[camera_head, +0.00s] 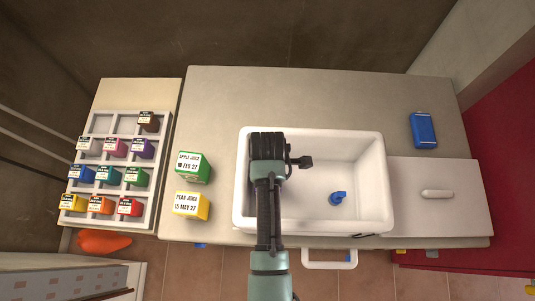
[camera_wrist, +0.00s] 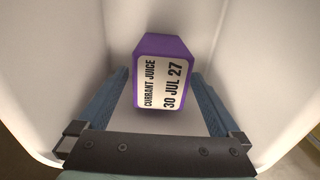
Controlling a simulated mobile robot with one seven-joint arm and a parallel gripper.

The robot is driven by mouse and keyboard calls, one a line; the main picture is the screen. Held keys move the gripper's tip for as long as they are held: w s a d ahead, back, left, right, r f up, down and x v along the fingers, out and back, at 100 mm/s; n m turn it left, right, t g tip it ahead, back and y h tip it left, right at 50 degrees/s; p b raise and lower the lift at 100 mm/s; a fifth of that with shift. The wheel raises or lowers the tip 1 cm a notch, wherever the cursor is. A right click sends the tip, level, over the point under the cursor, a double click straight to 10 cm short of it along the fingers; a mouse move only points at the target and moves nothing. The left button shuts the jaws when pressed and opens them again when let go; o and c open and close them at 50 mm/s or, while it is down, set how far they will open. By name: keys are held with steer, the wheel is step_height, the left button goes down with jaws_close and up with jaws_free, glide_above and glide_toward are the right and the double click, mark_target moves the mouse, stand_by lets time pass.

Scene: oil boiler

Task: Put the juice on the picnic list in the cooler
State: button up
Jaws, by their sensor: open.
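A purple carton labelled "CURRANT JUICE 30 JUL 27" (camera_wrist: 165,45) is inside the white cooler, between or just past my fingertips in the wrist view. My gripper (camera_wrist: 161,82) is open around its near end, and I see no finger clearly pressing on it. In the head view my gripper (camera_head: 268,145) is over the left part of the white cooler (camera_head: 388,190) and hides the purple carton. A green "APPLE JUICE 10 FEB 27" carton (camera_head: 192,167) and a yellow "PEAR JUICE 15 MAY 27" carton (camera_head: 191,205) stand left of the cooler. I cannot make out a picnic list.
A small blue object (camera_head: 338,198) lies in the cooler's right half. A white panel with a handle (camera_head: 470,200) lies right of the cooler, with a blue box (camera_head: 423,130) behind it. A rack (camera_head: 108,134) of small coloured labelled items stands far left. The counter behind the cooler is clear.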

step_height(320, 180, up, 11)
steer(key=b, duration=0.1)
steer(key=w+r+m+t, duration=0.4)
steer(key=w+r+t, duration=0.2)
steer(key=w+r, duration=0.45)
steer(key=w+r+m+t, duration=0.3)
steer(key=w+r+t, duration=0.15)
steer(key=r, duration=0.75)
steer(key=w+r+m+t, duration=0.25)
steer(key=r+t, duration=0.25)
steer(key=r, duration=0.7)
steer(key=s+r+m+t, duration=0.4)
steer(key=s+r+t, duration=0.2)
steer(key=r, duration=0.8)
steer(key=s+d+r+m+t, duration=0.1)
steer(key=s+r+m+t, duration=0.3)
steer(key=r, duration=1.1)
steer(key=s+t, duration=0.2)
steer(key=s, duration=0.1)
steer(key=shift+s+m, duration=0.3)
steer(key=shift+m, duration=0.05)
steer(key=shift+d, duration=0.1)
